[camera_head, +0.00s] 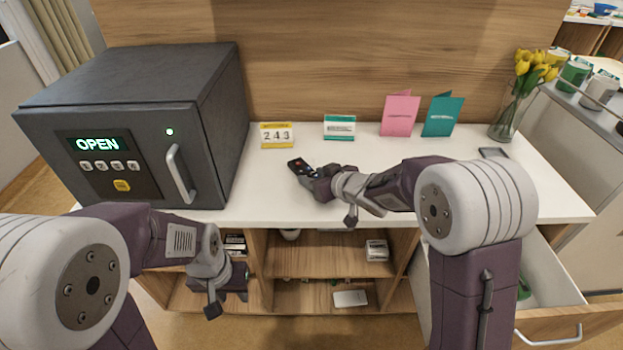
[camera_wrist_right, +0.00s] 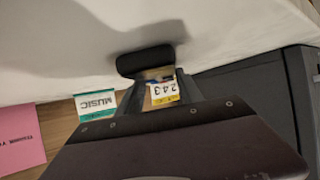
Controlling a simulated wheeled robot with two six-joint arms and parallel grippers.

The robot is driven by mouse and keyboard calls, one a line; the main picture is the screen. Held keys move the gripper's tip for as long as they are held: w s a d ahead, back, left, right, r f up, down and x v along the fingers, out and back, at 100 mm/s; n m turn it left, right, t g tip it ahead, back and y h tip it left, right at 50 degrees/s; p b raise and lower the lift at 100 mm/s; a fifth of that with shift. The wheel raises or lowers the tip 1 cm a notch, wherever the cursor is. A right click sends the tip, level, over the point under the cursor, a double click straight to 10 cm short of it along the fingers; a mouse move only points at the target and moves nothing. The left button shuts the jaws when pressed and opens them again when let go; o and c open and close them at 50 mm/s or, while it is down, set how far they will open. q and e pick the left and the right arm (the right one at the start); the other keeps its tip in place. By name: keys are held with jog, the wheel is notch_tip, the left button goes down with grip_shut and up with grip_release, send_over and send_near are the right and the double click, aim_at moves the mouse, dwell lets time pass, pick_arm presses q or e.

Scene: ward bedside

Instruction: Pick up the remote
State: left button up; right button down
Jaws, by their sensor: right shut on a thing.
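The remote (camera_head: 299,166) is dark with small coloured buttons and is at the middle of the white counter top, right of the safe. My right gripper (camera_head: 315,184) is shut on its near end. The gripper hides that end, and I cannot tell whether the remote still touches the counter. In the right wrist view the dark rounded end of the remote (camera_wrist_right: 146,61) shows between the fingers. My left gripper (camera_head: 238,281) is low in front of the shelves, away from the remote, and its fingers are too unclear to read.
A grey safe (camera_head: 200,95) reading OPEN stands left on the counter (camera_head: 260,205). Behind the remote are a 243 calendar (camera_head: 276,135), a MUSIC card (camera_head: 339,127), pink (camera_head: 400,113) and teal (camera_head: 442,115) cards. A tulip vase (camera_head: 508,115) stands right. An open drawer (camera_head: 560,290) juts out below.

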notch_tip(320, 180, up, 28)
jog(key=p, duration=2.1)
